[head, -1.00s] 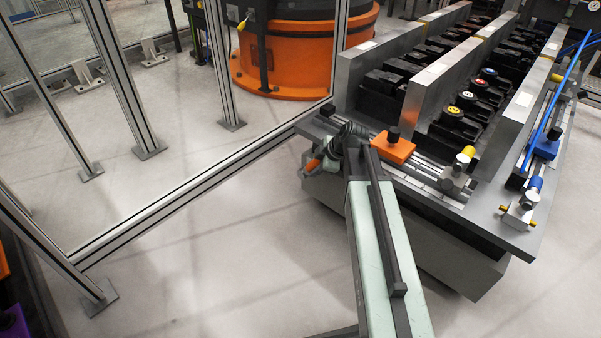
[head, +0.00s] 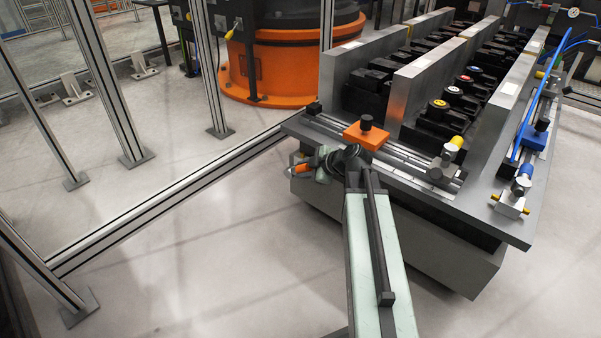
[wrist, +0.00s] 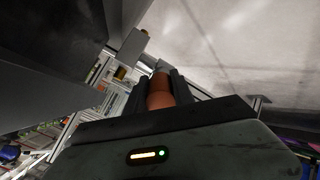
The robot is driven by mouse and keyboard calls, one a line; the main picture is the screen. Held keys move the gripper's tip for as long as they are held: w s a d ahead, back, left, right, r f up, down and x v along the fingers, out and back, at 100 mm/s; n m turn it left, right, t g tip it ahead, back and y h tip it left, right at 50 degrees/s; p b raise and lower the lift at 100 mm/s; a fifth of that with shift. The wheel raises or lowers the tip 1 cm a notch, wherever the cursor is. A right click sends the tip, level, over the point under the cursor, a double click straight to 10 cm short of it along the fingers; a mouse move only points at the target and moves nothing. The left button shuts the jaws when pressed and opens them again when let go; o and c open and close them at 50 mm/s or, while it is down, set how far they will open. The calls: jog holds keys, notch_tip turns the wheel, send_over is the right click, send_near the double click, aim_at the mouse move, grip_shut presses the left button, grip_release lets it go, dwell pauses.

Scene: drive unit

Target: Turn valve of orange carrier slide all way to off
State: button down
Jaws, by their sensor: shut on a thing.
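The orange carrier slide (head: 360,137) with a dark knob sits on the metal rail along the bench's front edge. My gripper (head: 300,168) is low at the bench's left front corner, to the left of the carrier. In the wrist view, its two dark fingers (wrist: 160,94) are shut on an orange cylindrical valve knob (wrist: 160,83). The knob also shows as a small orange piece in the head view (head: 302,168). Pale metal fittings (wrist: 151,62) show just beyond the knob. The valve's body is mostly hidden, and its turn position cannot be told.
A yellow-knobbed valve (head: 457,142) stands farther right on the bench. A blue carrier (head: 535,136) and a blue-knobbed valve (head: 521,186) are at the right edge. Upright grey plates (head: 412,85) stand behind the rail. Fence posts (head: 106,80) stand left; the floor in front is clear.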

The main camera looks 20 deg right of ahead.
jog(key=shift+s+a, duration=0.1)
jog(key=shift+a, duration=0.35)
jog(key=c, duration=1.1)
grip_release()
jog(key=shift+d, duration=0.15)
jog(key=p+v, duration=0.5)
jog(key=v, duration=0.3)
jog(key=shift+f, duration=0.1)
